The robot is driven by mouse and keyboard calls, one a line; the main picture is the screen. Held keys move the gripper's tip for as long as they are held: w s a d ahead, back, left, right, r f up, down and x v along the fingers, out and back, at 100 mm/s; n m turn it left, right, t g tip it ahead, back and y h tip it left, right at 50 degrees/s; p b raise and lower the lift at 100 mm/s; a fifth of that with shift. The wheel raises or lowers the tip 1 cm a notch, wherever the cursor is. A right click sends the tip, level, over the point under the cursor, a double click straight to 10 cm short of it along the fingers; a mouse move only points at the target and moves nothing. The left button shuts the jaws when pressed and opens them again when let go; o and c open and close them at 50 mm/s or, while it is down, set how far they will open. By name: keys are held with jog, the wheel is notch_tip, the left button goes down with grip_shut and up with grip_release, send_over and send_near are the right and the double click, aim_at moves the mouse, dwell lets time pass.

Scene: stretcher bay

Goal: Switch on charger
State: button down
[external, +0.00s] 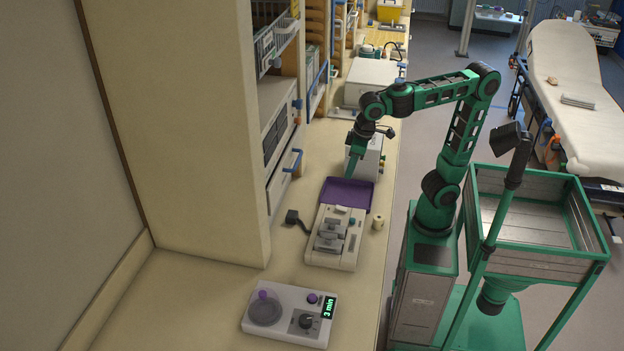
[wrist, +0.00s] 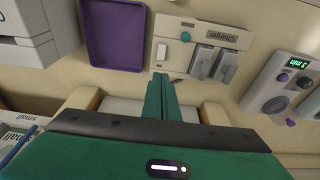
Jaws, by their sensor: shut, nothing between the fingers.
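The charger (external: 322,256) is a pale box on the counter; in the wrist view its white face (wrist: 222,32) bears the word "Charger". Two grey blocks (wrist: 201,62) sit side by side on it. A round teal knob (wrist: 185,37) is on its face, left of the label in the wrist view. I cannot tell the switch's setting. My gripper (wrist: 162,78) is shut and empty, with its green fingers pointing at the charger's near edge in the wrist view. In the external view my gripper (external: 349,176) hangs over the counter by the purple tray, apart from the charger.
A purple tray (external: 337,189) lies behind the charger. A white device with a "3 min" display (external: 328,308) stands nearer the camera. A dark plug-like piece (external: 292,216) is left of the charger, and a small beige cylinder (external: 378,222) right. A shelf cabinet borders the counter at left.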

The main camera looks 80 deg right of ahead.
aim_at(343, 208)
jog(key=x, duration=1.4)
jog(key=shift+f, duration=0.1)
jog(key=shift+w+f+g, duration=0.2)
jog(key=shift+f+g, duration=0.05)
jog(key=shift+g, duration=0.25)
jog(key=shift+s+f, duration=0.1)
jog(key=shift+s, duration=0.9)
